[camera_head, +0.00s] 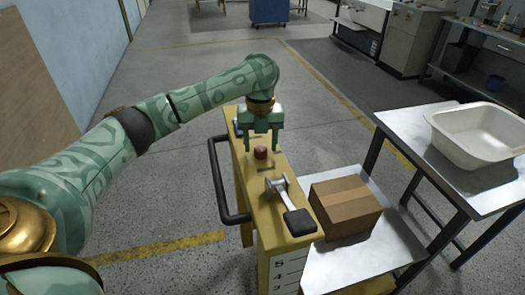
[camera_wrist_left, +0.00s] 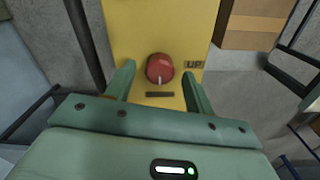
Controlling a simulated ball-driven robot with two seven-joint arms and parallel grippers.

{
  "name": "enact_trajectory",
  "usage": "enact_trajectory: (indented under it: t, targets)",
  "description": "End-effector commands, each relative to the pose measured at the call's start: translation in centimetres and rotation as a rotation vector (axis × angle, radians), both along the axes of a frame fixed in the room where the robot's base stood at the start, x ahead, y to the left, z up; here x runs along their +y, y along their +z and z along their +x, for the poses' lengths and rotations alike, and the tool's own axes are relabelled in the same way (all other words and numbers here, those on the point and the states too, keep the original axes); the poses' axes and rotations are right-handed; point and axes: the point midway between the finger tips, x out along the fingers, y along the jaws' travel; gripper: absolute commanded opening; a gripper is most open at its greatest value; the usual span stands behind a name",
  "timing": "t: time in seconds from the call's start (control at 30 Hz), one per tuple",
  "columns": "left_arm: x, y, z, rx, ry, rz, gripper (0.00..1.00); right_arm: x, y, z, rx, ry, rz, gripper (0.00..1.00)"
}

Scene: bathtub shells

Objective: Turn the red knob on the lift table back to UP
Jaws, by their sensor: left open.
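The red knob (camera_head: 260,152) sits on top of the yellow column of the lift table (camera_head: 248,182). In the left wrist view the red knob (camera_wrist_left: 160,68) has a pale pointer mark that faces down toward a dark label plate (camera_wrist_left: 160,94). The UP label (camera_wrist_left: 194,65) is to the knob's right. My left gripper (camera_head: 261,148) is over the column with its fingers pointing down; in the wrist view its two open fingers (camera_wrist_left: 158,82) stand on either side of the knob, apart from it. My right gripper is not in view.
A lever with a black grip (camera_head: 299,221) stands on the column near the knob. A black handle bar (camera_head: 218,180) runs along its left. A cardboard box (camera_head: 345,207) lies on the lift platform (camera_head: 345,262). A metal table with a white tub shell (camera_head: 482,136) is at right.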

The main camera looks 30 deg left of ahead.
Motion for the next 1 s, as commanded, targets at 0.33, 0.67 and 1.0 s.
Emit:
enact_trajectory:
  t: [0.33, 0.67, 1.0]
  targets:
    - [0.0, -1.0, 0.0, -0.002, 0.001, -0.001, 0.54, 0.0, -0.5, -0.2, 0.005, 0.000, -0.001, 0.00]
    - [0.0, -1.0, 0.0, -0.001, 0.001, 0.000, 0.09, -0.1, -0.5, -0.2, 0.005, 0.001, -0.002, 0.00]
    - [0.0, -0.5, -0.1, -0.001, 0.065, 0.001, 0.09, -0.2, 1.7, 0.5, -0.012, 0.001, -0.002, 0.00]
